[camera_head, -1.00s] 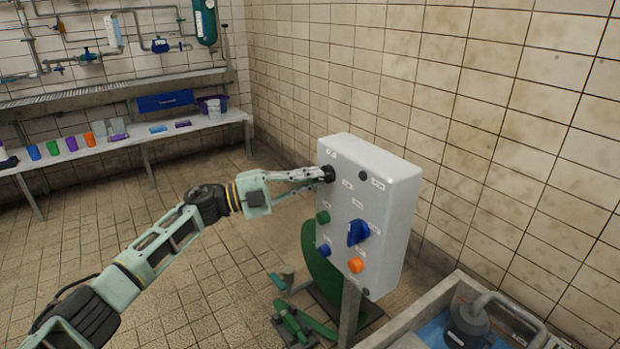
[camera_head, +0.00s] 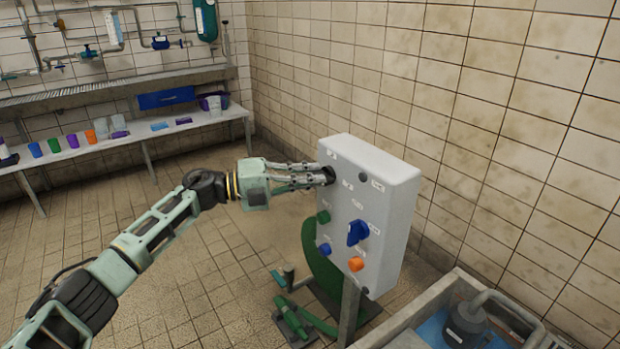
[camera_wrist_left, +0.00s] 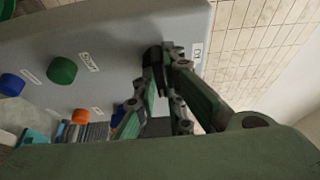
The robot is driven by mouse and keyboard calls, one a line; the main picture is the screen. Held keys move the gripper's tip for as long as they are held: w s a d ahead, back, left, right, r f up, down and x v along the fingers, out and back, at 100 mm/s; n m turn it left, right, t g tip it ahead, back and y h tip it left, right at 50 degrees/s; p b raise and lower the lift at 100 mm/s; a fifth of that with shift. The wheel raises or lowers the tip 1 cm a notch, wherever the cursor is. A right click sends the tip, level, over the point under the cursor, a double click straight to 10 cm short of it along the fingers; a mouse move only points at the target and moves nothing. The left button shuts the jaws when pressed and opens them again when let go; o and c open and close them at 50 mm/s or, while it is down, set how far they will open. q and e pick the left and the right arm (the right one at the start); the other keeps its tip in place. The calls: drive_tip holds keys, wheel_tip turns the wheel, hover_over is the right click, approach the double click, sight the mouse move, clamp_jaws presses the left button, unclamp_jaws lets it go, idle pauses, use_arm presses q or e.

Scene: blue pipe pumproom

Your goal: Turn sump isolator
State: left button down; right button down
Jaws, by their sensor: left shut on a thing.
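A white control box (camera_head: 385,215) on a post carries several knobs and small labels; I cannot read which label marks the sump isolator. My left gripper (camera_head: 328,175) is at the upper left of its front face, shut on a small black knob (camera_head: 331,172). In the left wrist view the fingers (camera_wrist_left: 165,62) close around the dark knob next to a white label; the fingers partly hide it. A blue lever knob (camera_head: 357,232), a green knob (camera_head: 323,217), a blue knob (camera_head: 324,249) and an orange knob (camera_head: 356,264) sit lower on the face. My right gripper is not in view.
A grey-rimmed basin (camera_head: 398,331) with a dark pump (camera_head: 465,322) stands at lower right. Green parts (camera_head: 300,322) lie on the floor below the box. A bench (camera_head: 185,130) with cups stands at the back left. Tiled wall is behind the box.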

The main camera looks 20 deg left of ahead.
use_arm(q)
drive_tip(key=shift+f, duration=0.1)
drive_tip(key=c, duration=1.8)
unclamp_jaws()
drive_tip(key=shift+c, duration=0.2)
drive_tip(key=shift+a, duration=0.1)
drive_tip(key=v, duration=1.2)
